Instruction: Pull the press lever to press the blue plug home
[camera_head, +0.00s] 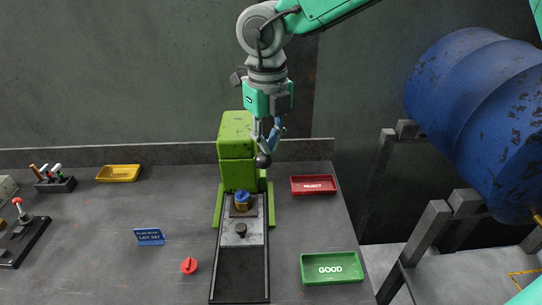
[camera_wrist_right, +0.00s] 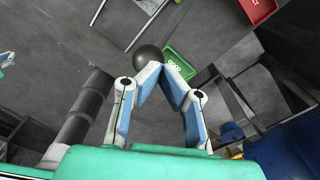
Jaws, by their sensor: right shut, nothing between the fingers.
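The green press (camera_head: 236,135) stands at the back middle of the bench. The lever's dark ball knob (camera_head: 263,160) is at its right front, and it also shows in the wrist view (camera_wrist_right: 148,58). The blue plug (camera_head: 242,196) sits upright on a fixture below the press head; I cannot tell how deep it sits. My right gripper (camera_head: 268,148) is above and beside the knob. In the wrist view my right gripper (camera_wrist_right: 158,66) has its fingertips together with nothing between them, the knob just beyond the tips. Contact is unclear. The lever's arm is mostly hidden.
A red REJECT tray (camera_head: 313,191) and a green GOOD tray (camera_head: 331,282) lie right of the press. A red button (camera_head: 189,266), blue lot sign (camera_head: 149,237) and yellow tray (camera_head: 119,179) lie left.

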